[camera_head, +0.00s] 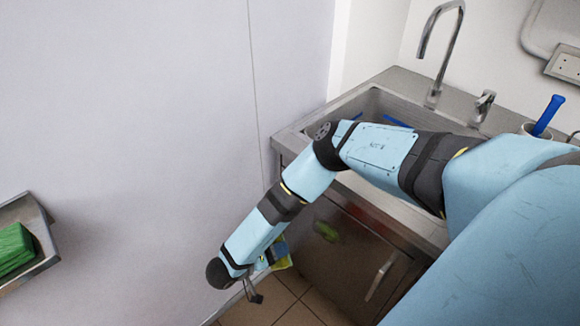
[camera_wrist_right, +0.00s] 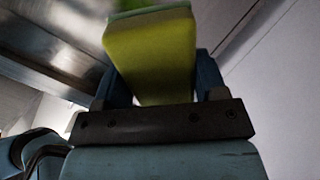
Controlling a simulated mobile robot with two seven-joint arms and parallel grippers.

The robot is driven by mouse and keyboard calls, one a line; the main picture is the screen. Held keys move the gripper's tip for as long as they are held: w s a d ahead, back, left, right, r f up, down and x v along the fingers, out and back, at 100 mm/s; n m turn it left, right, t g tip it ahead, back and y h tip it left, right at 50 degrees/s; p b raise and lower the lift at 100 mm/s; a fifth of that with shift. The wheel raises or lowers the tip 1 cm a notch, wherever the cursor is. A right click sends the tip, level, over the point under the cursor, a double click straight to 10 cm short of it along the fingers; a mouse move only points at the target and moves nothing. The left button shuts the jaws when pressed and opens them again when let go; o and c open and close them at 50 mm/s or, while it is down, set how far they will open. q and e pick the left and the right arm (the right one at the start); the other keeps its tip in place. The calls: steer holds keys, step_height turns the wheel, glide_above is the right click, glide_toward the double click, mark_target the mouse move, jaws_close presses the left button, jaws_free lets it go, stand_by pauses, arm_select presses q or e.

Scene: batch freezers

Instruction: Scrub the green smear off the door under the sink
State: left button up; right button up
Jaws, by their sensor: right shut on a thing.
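A green smear (camera_head: 327,231) shows on the brown-grey door (camera_head: 345,262) under the sink, towards its upper left. My right gripper (camera_head: 268,260) is low beside the door, to the left of the smear and apart from it in the picture. It is partly hidden by my wrist. In the right wrist view my right gripper (camera_wrist_right: 155,78) is shut on a yellow-green sponge (camera_wrist_right: 150,55) with a paler green layer at its far end. A little of the sponge also shows in the head view (camera_head: 283,262). My left gripper is not in view.
The steel sink (camera_head: 372,103) with a tall tap (camera_head: 440,48) is above the door. The door has a long handle (camera_head: 380,276) at its right. A plain wall (camera_head: 140,130) stands close left of my right arm. A tray (camera_head: 40,262) with green items is at the left edge.

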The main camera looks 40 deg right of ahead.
mark_target(314, 221)
steer(key=d+f+h+b, duration=0.1)
steer(key=d, duration=0.3)
steer(key=w+d+f+t+h+b, duration=0.1)
steer(key=d+f+h+b, duration=0.1)
steer(key=d, duration=0.3)
steer(key=w+d+f+n+h+b, duration=0.1)
steer(key=d+f+b, duration=0.1)
steer(key=d, duration=0.2)
steer(key=shift+w+d+f+t+h, duration=0.2)
steer(key=shift+f+t+h, duration=0.1)
steer(key=shift+h, duration=0.1)
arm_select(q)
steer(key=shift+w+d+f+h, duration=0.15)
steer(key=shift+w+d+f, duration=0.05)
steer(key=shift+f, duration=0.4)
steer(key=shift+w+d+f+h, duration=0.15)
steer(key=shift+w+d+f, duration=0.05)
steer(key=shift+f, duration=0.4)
arm_select(e)
steer(key=shift+d+r, duration=0.1)
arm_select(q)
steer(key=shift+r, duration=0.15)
arm_select(e)
steer(key=shift+d, duration=0.95)
